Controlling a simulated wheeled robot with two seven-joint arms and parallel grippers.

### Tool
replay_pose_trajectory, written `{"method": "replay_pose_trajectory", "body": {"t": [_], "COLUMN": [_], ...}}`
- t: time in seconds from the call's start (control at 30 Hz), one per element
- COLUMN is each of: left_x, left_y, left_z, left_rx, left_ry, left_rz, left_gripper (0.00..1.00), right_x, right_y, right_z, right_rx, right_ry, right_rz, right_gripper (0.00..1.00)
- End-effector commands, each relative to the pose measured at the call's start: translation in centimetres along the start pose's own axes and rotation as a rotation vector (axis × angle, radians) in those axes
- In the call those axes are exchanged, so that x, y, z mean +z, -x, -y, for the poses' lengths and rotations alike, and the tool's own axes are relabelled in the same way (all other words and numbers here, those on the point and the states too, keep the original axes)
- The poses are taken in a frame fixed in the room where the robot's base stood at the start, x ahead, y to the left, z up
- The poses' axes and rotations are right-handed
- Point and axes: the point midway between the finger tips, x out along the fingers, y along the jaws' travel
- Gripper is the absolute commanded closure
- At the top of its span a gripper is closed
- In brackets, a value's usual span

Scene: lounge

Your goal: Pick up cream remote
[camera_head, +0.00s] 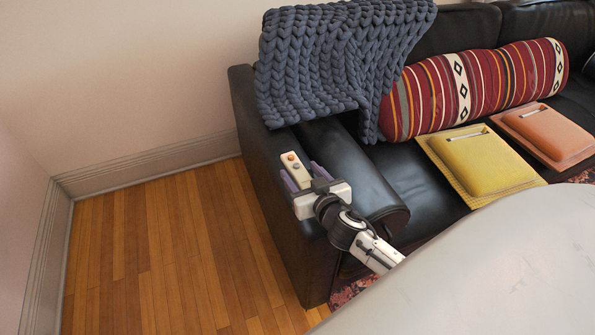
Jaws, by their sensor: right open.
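The near end of the remote is partly hidden by the gripper. I cannot tell whether the fingers touch it. My left gripper is not in view.
The black sofa (393,175) fills the right side. A dark knitted blanket (320,60) hangs over its corner behind the remote. A striped bolster (480,88), a yellow cushion (480,163) and an orange cushion (548,130) lie on the seat. Wooden floor (170,250) at left is clear.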

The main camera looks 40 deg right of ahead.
Motion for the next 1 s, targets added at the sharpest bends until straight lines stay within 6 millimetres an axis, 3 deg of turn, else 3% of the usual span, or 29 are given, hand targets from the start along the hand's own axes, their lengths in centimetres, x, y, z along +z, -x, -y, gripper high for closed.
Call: {"method": "replay_pose_trajectory", "body": {"t": [0.17, 0.47, 0.77, 1.0], "left_x": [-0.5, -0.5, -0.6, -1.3], "left_y": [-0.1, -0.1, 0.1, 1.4], "left_z": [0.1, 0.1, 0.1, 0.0], "left_rx": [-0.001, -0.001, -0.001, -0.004], "left_ry": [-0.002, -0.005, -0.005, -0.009], "left_rz": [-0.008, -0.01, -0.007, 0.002], "left_gripper": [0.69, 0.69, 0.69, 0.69], "right_x": [0.0, 0.0, -0.4, -4.5], "right_y": [0.0, 0.0, 0.1, 1.3], "right_z": [0.0, 0.0, 0.0, 0.0], "right_rx": [0.0, 0.0, -0.001, -0.001], "right_ry": [0.0, 0.0, 0.0, 0.0], "right_rz": [0.001, 0.001, -0.001, -0.003], "right_gripper": [0.44, 0.91, 0.91, 0.91]}}
